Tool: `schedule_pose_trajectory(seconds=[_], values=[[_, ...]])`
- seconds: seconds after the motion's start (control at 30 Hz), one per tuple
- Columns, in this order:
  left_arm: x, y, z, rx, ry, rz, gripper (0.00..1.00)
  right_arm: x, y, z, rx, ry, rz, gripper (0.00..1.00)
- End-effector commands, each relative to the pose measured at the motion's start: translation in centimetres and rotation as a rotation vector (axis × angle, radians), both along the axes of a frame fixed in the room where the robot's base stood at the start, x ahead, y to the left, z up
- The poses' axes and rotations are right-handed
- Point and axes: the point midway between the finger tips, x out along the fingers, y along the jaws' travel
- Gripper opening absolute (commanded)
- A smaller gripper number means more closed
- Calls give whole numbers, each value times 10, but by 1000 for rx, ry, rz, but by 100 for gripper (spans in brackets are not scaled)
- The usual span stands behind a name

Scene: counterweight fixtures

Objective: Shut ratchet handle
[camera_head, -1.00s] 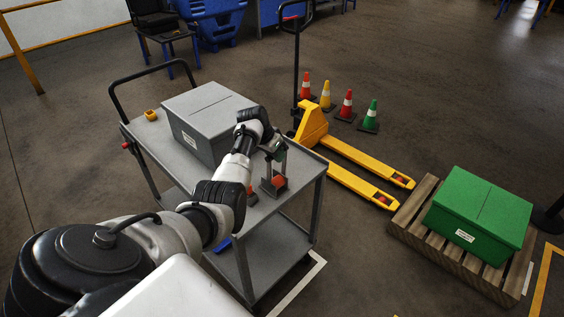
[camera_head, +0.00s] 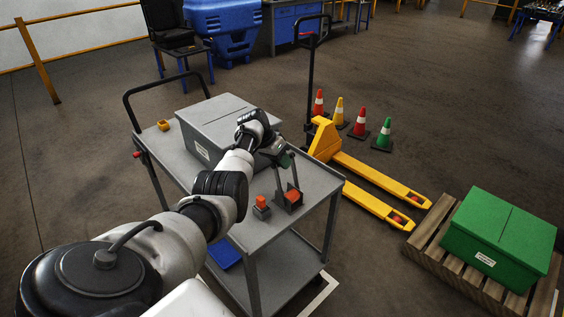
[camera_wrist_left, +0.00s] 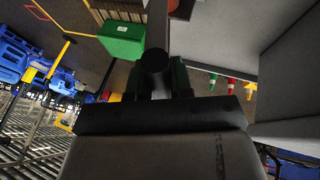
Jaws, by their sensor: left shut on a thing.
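The ratchet fixture (camera_head: 292,197) stands on the grey cart top, a small base with a red-orange block. Its grey handle (camera_head: 279,178) rises steeply from the base toward my left gripper (camera_head: 284,158). In the left wrist view, the green-sided fingers of the gripper (camera_wrist_left: 157,82) are shut around the dark round end of the handle (camera_wrist_left: 155,60), with the grey bar running away behind it. The finger contact is partly hidden by the wrist in the head view. My right gripper is not in view.
A second small orange-topped fixture (camera_head: 261,206) stands beside the ratchet. A grey lidded box (camera_head: 215,115) and a yellow cup (camera_head: 163,125) sit on the cart (camera_head: 230,232). A yellow pallet jack (camera_head: 365,178), several cones and a green box (camera_head: 497,235) stand beyond.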

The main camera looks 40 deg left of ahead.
Motion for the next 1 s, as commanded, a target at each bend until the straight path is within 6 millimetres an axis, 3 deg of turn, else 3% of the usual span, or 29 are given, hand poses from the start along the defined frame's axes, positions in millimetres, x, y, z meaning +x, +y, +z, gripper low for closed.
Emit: schedule_pose_trajectory(seconds=[0.1,0.13,0.27,0.67,1.0], values=[[-1,2,-1,5,4,0,0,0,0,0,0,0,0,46],[-1,2,-1,5,4,0,26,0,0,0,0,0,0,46],[-1,1,0,4,3,0,45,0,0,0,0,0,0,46],[-3,4,7,4,0,1,46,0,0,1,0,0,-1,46],[-26,26,60,6,-1,3,46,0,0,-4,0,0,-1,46]])
